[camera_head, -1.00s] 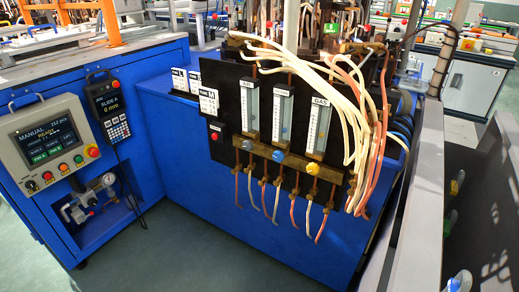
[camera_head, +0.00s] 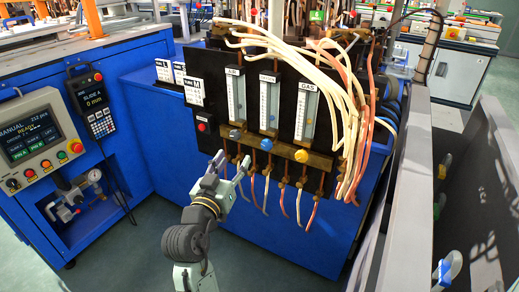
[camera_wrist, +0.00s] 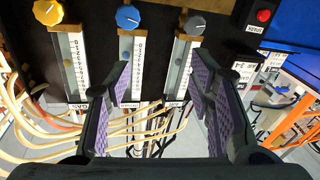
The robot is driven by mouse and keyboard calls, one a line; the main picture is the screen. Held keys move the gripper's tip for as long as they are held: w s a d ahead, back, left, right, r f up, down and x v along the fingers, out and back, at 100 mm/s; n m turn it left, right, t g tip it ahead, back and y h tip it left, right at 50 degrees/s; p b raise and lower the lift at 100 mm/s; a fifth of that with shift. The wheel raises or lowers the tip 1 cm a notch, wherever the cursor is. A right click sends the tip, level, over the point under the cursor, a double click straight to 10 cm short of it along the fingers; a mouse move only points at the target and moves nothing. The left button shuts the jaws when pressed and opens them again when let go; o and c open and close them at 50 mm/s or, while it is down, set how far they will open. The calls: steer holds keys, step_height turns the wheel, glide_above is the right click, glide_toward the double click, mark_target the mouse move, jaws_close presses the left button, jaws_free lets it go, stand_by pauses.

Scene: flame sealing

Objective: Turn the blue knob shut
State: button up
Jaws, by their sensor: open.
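The blue knob (camera_head: 267,144) is at the foot of the middle flow tube on the black panel. It also shows in the wrist view (camera_wrist: 128,17), top left of centre, with a white pointer line. A grey knob (camera_head: 236,134) is left of it in the head view, and a yellow knob (camera_head: 301,156) is right of it. In the wrist view the grey knob (camera_wrist: 194,25) is right of the blue one. My gripper (camera_head: 233,161) is open and empty, below and left of the blue knob in the head view. In the wrist view my fingers (camera_wrist: 161,70) are apart and touch no knob.
Thin copper and white tubes (camera_head: 283,197) hang under the knobs. Pale hoses (camera_head: 335,85) cross the panel's right side. A red button (camera_head: 202,127) is on the panel's left. The floor before the panel is clear.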

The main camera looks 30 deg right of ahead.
mark_target(266, 147)
steer(key=shift+m+g+h, duration=0.4)
steer(key=shift+m+g, duration=0.1)
steer(key=shift+g, duration=0.4)
steer(key=w+d, duration=0.1)
steer(key=d, duration=0.3)
steer(key=w+d+f+p, duration=0.1)
steer(key=d, duration=0.3)
steer(key=w+d+f+p, duration=0.1)
steer(key=w+d, duration=0.1)
steer(key=d, duration=0.2)
steer(key=shift+w, duration=0.1)
steer(key=c, duration=1.2)
steer(key=shift+o, duration=0.2)
steer(key=shift+f+b, duration=0.1)
steer(key=shift+b, duration=0.4)
